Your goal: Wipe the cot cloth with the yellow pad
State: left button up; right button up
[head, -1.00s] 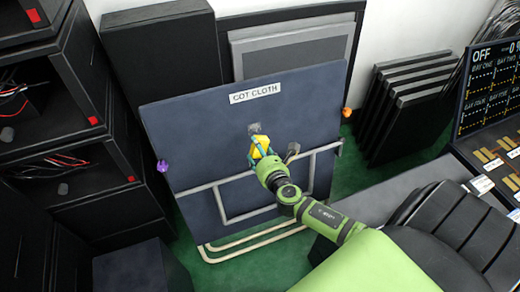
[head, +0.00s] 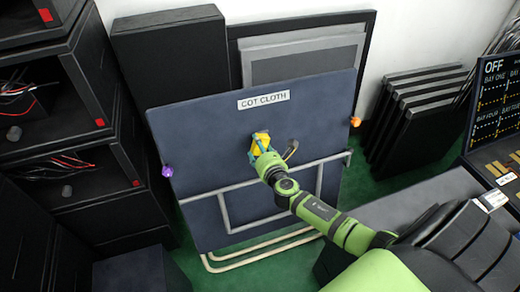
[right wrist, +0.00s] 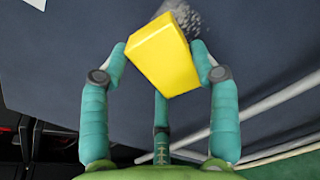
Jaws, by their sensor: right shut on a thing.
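The cot cloth (head: 215,150) is a large dark blue panel, leaning slightly, with a white label "COT CLOTH" (head: 264,100) near its top. My right gripper (head: 262,150) is shut on the yellow pad (head: 260,140) in front of the panel's middle. In the right wrist view, the fingers hold the yellow pad (right wrist: 163,55) by its sides, and the pad is tilted. A grey speckled patch (right wrist: 187,18) shows on the cloth past the pad's upper right edge, partly hidden by it. I cannot tell whether the pad touches the cloth. My left gripper is not in view.
Grey tubes (head: 205,195) cross the panel's lower part. A purple knob (head: 168,171) and an orange knob (head: 354,121) sit at its sides. Dark racks (head: 75,150) stand at left, and dark slabs (head: 410,120) and a screen (head: 497,95) at right.

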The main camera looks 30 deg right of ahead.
jog(key=shift+b+x, duration=0.4)
jog(key=shift+x, duration=0.6)
dwell(0.3)
jog(key=d, duration=0.4)
jog(key=shift+s, duration=0.4)
jog(key=shift+w+a+r, duration=0.1)
jog(key=shift+w+a, duration=0.1)
jog(key=shift+a, duration=0.5)
jog(key=shift+w+a, duration=0.15)
jog(key=shift+a, duration=0.5)
jog(key=shift+w+a+r, duration=0.1)
jog(key=shift+w+a, duration=0.1)
jog(key=shift+a, duration=0.5)
jog(key=shift+s, duration=0.1)
